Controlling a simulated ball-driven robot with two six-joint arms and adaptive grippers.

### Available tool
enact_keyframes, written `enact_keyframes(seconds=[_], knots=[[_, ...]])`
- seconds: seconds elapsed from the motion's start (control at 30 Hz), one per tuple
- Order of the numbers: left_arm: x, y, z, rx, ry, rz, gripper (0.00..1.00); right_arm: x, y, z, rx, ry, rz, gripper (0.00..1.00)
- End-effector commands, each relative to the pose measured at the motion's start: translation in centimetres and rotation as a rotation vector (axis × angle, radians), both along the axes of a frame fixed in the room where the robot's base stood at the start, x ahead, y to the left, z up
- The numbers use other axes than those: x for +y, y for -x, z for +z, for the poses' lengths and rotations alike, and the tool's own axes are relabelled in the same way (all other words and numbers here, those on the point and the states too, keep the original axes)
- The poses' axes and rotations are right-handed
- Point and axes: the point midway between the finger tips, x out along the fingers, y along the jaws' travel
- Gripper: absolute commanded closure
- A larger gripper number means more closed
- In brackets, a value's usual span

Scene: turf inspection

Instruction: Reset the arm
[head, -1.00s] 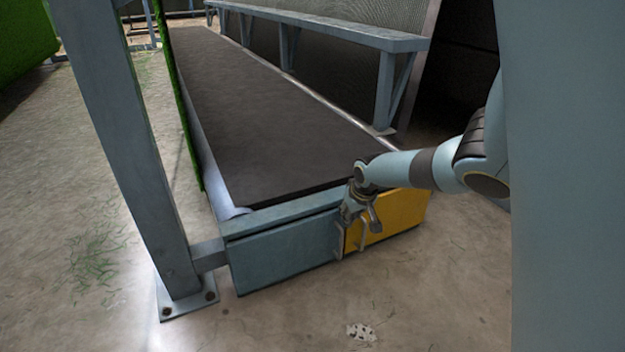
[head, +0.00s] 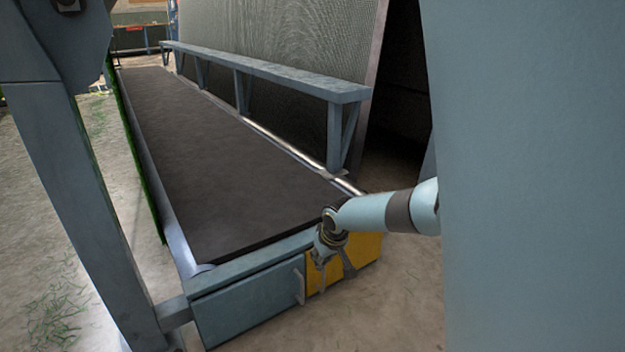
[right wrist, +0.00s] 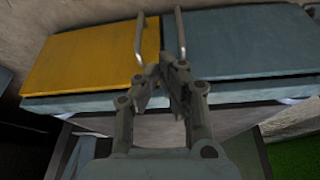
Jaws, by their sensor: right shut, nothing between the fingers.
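My right gripper (head: 335,265) is in front of the low cabinet at the conveyor's near end. Its fingers are together and hold nothing. In the right wrist view the closed fingers (right wrist: 170,70) lie over the seam between the yellow panel (right wrist: 80,60) and the blue-grey panel (right wrist: 245,45). A metal handle (right wrist: 139,38) stands on the yellow side and another handle (right wrist: 181,32) on the blue-grey side, both just beyond the fingertips. I cannot tell whether the fingers touch either. My left gripper is not in view.
A dark conveyor belt (head: 220,165) runs away behind the cabinet, with a grey rail (head: 270,72) along its right side. A blue-grey post (head: 75,190) stands at the left. Bare concrete floor (head: 385,310) lies in front at the right.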

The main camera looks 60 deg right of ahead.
Motion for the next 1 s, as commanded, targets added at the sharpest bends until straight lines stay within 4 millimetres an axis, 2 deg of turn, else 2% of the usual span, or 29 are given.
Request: enact_keyframes(seconds=[0.03,0.2,0.57,0.67,0.73,0.77,0.87,0.93,1.0], knots=[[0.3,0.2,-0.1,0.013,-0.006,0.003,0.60,0.1,0.0,1.3,-0.006,0.000,0.001,1.00],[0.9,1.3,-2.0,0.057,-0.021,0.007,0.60,0.4,0.7,2.5,-0.002,0.001,0.001,1.00],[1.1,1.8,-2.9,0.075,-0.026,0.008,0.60,0.5,1.1,2.5,0.003,-0.001,0.001,1.00],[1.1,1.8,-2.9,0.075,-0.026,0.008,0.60,0.8,2.5,1.7,0.025,-0.004,0.000,1.00],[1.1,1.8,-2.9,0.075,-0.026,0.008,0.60,1.9,4.9,0.2,0.058,-0.022,-0.002,1.00],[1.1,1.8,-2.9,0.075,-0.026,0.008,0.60,2.8,6.2,-0.6,0.074,-0.034,0.000,1.00],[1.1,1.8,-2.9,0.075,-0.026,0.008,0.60,8.4,10.6,-3.1,0.118,-0.091,0.047,1.00],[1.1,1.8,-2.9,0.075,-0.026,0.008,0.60,13.5,13.7,-3.9,0.150,-0.129,0.113,1.00],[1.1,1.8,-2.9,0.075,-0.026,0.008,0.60,18.6,16.5,-3.8,0.179,-0.160,0.193,1.00]])
